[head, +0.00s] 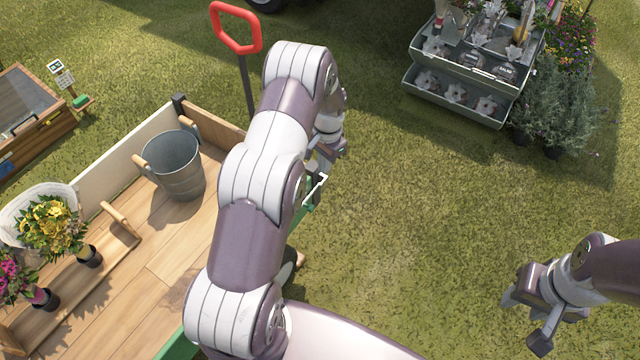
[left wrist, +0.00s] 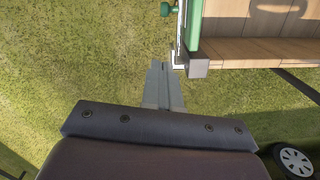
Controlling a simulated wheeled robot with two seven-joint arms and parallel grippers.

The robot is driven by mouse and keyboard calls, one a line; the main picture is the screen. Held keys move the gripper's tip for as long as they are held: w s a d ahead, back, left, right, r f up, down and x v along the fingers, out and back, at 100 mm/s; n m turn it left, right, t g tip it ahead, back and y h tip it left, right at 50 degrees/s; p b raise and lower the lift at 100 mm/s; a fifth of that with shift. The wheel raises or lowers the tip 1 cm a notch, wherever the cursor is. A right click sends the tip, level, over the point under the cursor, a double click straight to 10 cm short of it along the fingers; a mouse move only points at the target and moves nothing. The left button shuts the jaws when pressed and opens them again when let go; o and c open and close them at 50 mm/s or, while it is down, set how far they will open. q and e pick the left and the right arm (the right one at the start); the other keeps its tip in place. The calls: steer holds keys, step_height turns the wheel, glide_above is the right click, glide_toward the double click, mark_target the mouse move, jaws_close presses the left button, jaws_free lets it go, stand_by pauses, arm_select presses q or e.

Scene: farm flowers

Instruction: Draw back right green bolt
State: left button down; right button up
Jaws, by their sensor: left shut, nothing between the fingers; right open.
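The wooden cart (head: 180,250) has a green side panel (left wrist: 194,28), seen in the left wrist view with a grey corner block (left wrist: 197,67). A green knob (left wrist: 168,9), which looks like the bolt's, sticks out beside this panel at the top edge. A pale metal strip (left wrist: 179,40) runs along the panel's outer face. My left gripper (left wrist: 163,66) is shut and empty, its tips close to the corner block and below the knob; I cannot tell whether they touch. In the head view my left arm hides most of that side. My right gripper (head: 530,322) is open over the grass.
A metal bucket (head: 172,165) and potted flowers (head: 50,228) stand in the cart. A red pull handle (head: 236,28) rises at its far end. A tiered plant stand (head: 460,85) is at the back right. Grass between is clear.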

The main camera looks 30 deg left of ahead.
arm_select(q)
glide_toward(307, 207)
steer(key=w+d+f, duration=0.2)
steer(key=w+f, duration=0.1)
steer(key=w, duration=0.1)
steer(key=shift+s+a+f+p, duration=0.1)
steer(key=shift+s+f+p, duration=0.2)
steer(key=shift+s+f, duration=0.4)
steer(key=shift+s+a+f+p, duration=0.15)
steer(key=shift+s+f+p, duration=0.25)
steer(key=shift+f, duration=0.5)
steer(key=shift+s+r, duration=0.1)
steer(key=shift+s, duration=0.1)
steer(key=s+p, duration=0.1)
steer(key=s, duration=0.2)
steer(key=shift+s+a+r+p, duration=0.1)
steer(key=shift+s+a+p, duration=0.05)
steer(key=shift+s+p, duration=0.15)
steer(key=shift+s, duration=0.15)
